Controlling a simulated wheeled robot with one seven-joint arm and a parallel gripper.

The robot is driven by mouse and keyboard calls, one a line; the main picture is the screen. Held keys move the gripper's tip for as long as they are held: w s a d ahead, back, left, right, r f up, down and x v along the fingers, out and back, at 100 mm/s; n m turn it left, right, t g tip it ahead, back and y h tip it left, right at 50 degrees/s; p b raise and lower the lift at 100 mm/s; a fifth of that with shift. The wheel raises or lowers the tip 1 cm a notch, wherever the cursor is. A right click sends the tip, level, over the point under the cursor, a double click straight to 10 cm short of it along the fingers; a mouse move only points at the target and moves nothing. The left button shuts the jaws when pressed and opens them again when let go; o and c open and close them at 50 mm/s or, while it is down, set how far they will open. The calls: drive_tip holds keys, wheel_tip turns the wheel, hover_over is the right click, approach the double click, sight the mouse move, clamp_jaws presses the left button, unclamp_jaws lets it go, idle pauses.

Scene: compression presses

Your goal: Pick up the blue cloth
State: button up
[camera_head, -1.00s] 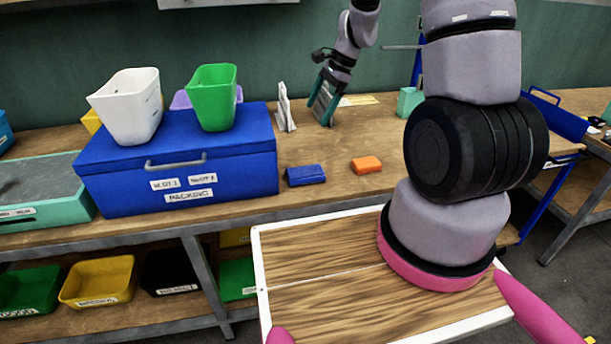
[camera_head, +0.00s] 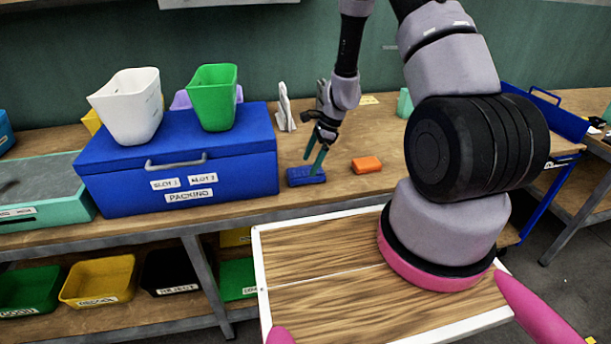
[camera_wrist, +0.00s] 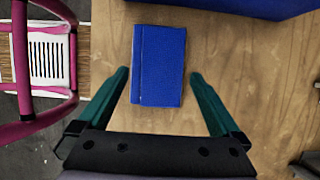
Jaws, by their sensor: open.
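In the wrist view the cloth (camera_wrist: 158,66) lies ahead, between the lines of the two green fingers. My gripper (camera_wrist: 159,75) is open and empty, with one finger to each side of the cloth and a gap on both sides. In the head view my gripper (camera_head: 315,160) points down at the cloth and partly covers it. The exact height of the fingertips above the bench is hard to tell.
An orange block (camera_head: 367,164) lies right of the cloth. The blue packing box (camera_head: 235,180) stands close on the left, with a white bin (camera_head: 130,105) and a green bin (camera_head: 212,97) on top. A white stand (camera_head: 285,108) is behind. The bench's front edge is near.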

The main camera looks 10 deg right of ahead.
sight(306, 172)
drive_tip(key=x, duration=0.3)
drive_tip(key=shift+a+f, duration=0.1)
drive_tip(key=shift+f, duration=0.15)
drive_tip(key=shift+c, duration=0.3)
drive_tip(key=c, duration=1.2)
drive_tip(key=shift+o, duration=0.2)
wheel_tip(306, 172, up, 10)
